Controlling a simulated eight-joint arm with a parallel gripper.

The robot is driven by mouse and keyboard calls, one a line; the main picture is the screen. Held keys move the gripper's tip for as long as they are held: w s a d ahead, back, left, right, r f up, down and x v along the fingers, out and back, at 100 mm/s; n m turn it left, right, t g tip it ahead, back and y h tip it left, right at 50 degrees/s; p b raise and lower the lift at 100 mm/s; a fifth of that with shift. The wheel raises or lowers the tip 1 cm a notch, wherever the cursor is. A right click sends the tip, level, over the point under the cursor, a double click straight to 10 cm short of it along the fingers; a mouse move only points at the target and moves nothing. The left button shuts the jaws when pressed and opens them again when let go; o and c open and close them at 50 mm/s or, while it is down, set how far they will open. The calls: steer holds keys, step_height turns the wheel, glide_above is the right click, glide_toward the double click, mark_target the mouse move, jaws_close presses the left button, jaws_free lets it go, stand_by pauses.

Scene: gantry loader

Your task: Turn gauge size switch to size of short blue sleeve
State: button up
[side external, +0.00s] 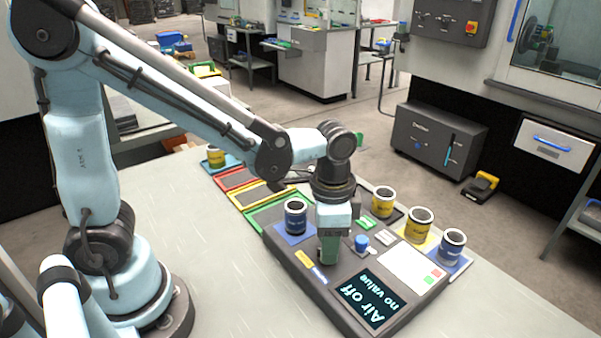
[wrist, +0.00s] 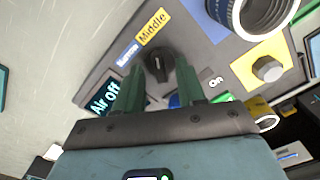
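The gauge size switch is a dark knob (wrist: 158,64) on the grey panel in the wrist view; in the side view my gripper hides it. My gripper (side external: 327,260) points down over the panel. In the wrist view its two green fingers (wrist: 157,78) are apart, with the knob between or just beyond their tips; contact cannot be told. Beside the knob are a yellow label "Middle" (wrist: 152,27) and a blue label (wrist: 127,55), too small to read. A blue sleeve (side external: 295,217) stands on the panel's left; another blue sleeve (side external: 452,246) stands at the right end.
The display (side external: 368,298) reads "Air off" and "no value". Yellow sleeves (side external: 383,202) (side external: 419,225) stand along the panel's back. A blue knob (side external: 361,242) rises right of my gripper. Coloured trays (side external: 262,194) lie behind left, one with a yellow sleeve (side external: 216,157). The front table is clear.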

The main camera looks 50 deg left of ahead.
steer(key=shift+f, duration=0.3)
jaws_close()
steer(key=shift+n, duration=0.4)
steer(key=n, duration=0.6)
steer(key=shift+n, duration=0.3)
steer(key=n, duration=0.6)
steer(key=shift+n, duration=0.4)
